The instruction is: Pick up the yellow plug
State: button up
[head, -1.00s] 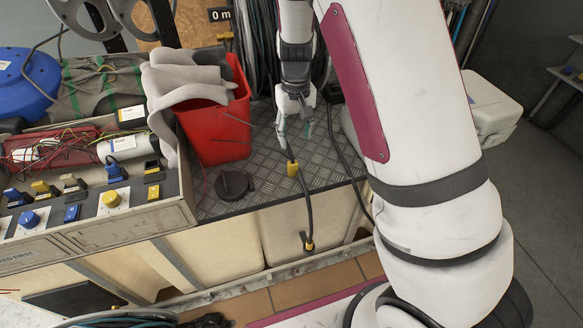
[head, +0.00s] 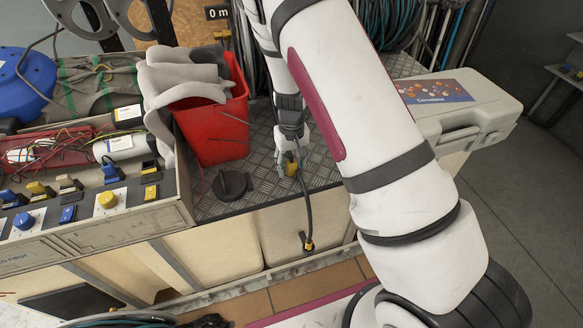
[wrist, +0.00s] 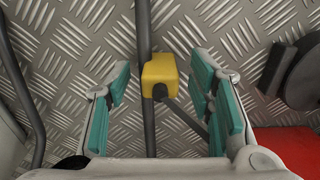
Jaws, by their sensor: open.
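The yellow plug (head: 291,169) is on the metal tread-plate surface, with a dark cable running from it over the front edge. In the wrist view the yellow plug (wrist: 160,72) lies between the teal-padded fingers, with a gap on each side. My gripper (head: 288,165) is open and comes down from above around the plug; in the wrist view my gripper (wrist: 163,95) holds nothing. I cannot tell the exact height of the fingertips over the plate. A second yellow plug (head: 308,246) hangs at the cable's lower end, in front of the pale tank.
A red bucket (head: 212,135) with grey cloth-like pieces stands left of my gripper. A black round cap (head: 232,184) lies on the plate in front of it. A white case (head: 465,110) lies to the right. A control box (head: 75,215) stands far left.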

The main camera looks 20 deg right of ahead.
jog(key=shift+f, duration=0.3)
grip_shut()
jog(key=shift+r, duration=0.15)
